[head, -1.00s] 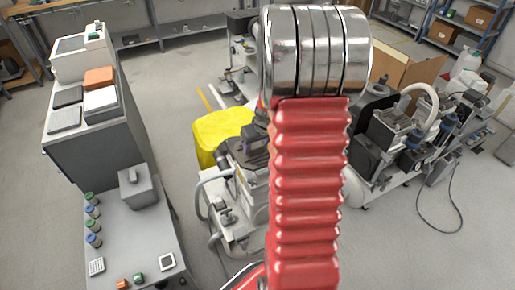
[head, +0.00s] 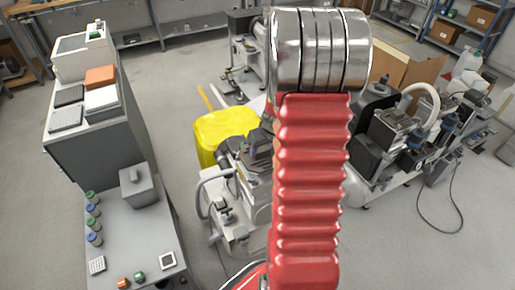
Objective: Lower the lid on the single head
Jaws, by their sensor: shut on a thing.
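A yellow cover (head: 215,137), which looks like the lid, stands raised at the back left of a small compressor unit (head: 232,215). The unit has a dark head (head: 257,158) and a grey hose on its left side. My red and chrome arm crosses the middle of the view and hides the unit's right side. My gripper is hidden, so what it holds and where it touches cannot be seen. Whether the cover is hinged to the unit is not clear.
A larger compressor with a white hose (head: 415,98) stands at the right, near an open cardboard box (head: 408,68). A grey bench (head: 140,245) with several small jars is at the left. Open floor lies at front right, crossed by a black cable (head: 428,215).

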